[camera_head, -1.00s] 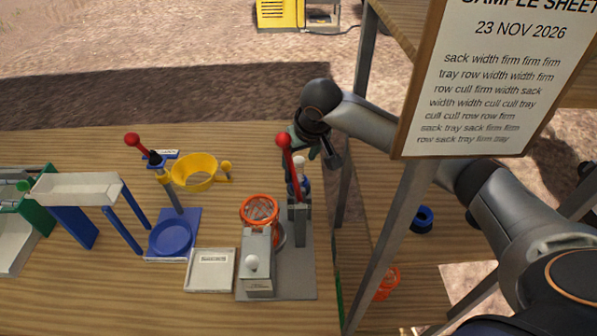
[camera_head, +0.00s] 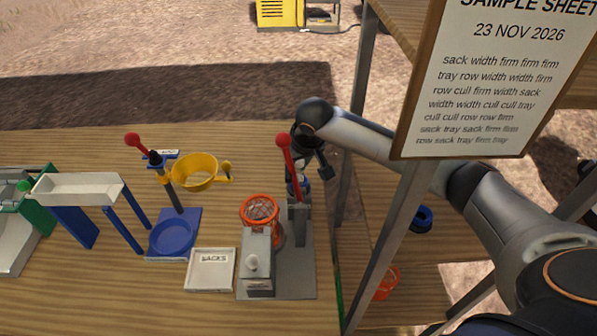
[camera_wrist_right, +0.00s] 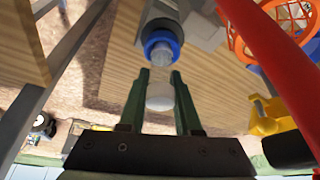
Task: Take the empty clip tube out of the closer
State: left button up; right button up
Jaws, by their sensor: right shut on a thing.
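The closer (camera_head: 301,226) is the grey stand with a red-knobbed lever, near the right edge of the table. My right gripper (camera_wrist_right: 160,92) is shut on the pale, rounded end of the clip tube (camera_wrist_right: 160,96) in the right wrist view. The clear tube runs from the fingers up into a blue collar (camera_wrist_right: 160,42) on the closer's grey body. In the head view my right gripper (camera_head: 318,180) is behind the lever, and the tube is mostly hidden there. My left gripper is not in view.
The red lever (camera_head: 287,158) stands close beside my right gripper. An orange net ring (camera_head: 259,208), a white SACKS tray (camera_head: 211,270), a yellow funnel (camera_head: 195,173) and a blue stand (camera_head: 172,240) lie left. A metal post (camera_head: 384,240) and the sample sheet (camera_head: 499,75) are on the right.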

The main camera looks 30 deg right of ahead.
grip_shut()
jog(key=shift+r, duration=0.15)
